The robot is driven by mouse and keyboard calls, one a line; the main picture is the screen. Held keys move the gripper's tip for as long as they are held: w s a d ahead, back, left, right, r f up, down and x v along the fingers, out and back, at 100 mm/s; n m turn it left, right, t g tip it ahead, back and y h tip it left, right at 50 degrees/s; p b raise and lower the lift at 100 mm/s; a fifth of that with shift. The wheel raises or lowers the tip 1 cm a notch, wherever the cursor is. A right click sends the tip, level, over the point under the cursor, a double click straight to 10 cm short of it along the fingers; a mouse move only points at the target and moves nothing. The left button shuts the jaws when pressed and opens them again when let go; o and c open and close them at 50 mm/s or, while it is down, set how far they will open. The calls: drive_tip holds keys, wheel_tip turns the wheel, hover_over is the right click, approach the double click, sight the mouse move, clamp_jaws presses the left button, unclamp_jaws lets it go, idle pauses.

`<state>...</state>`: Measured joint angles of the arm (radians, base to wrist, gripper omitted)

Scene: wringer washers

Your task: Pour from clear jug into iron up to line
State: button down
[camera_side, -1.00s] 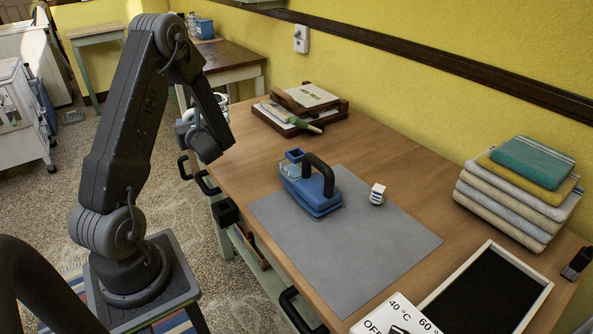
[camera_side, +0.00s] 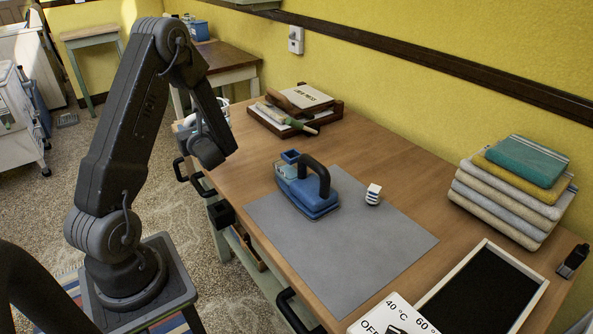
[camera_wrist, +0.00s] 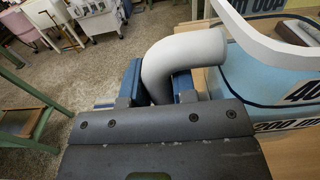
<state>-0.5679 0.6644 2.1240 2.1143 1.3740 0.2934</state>
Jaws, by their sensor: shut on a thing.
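In the side view the jug (camera_side: 223,106) is mostly hidden behind my arm at the table's far left edge. My gripper (camera_wrist: 158,88) is shut on the jug's pale, curved handle. The iron's fill line is too small to make out.
Folded towels (camera_side: 505,205), a black tray (camera_side: 480,297) and a temperature card (camera_side: 392,317) are at the right and front.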

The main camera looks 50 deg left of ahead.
drive_tip(key=w+d+f+m, duration=0.1)
drive_tip(key=w+d+f, duration=0.1)
drive_tip(key=d, duration=0.7)
drive_tip(key=w+d+f+m+t, duration=0.1)
drive_tip(key=w+d+f, duration=0.2)
drive_tip(key=d, duration=0.6)
drive_tip(key=shift+w+d, duration=0.15)
drive_tip(key=shift+w, duration=0.3)
wheel_tip(320, 180, up, 9)
drive_tip(key=m, duration=0.7)
drive_tip(key=shift+w+m, duration=0.25)
drive_tip(key=shift+m, duration=0.15)
drive_tip(key=shift+w+r+m, duration=0.15)
drive_tip(key=shift+r+m, duration=0.15)
drive_tip(key=shift+r, duration=0.1)
idle(0.4)
drive_tip(key=shift+r, duration=0.1)
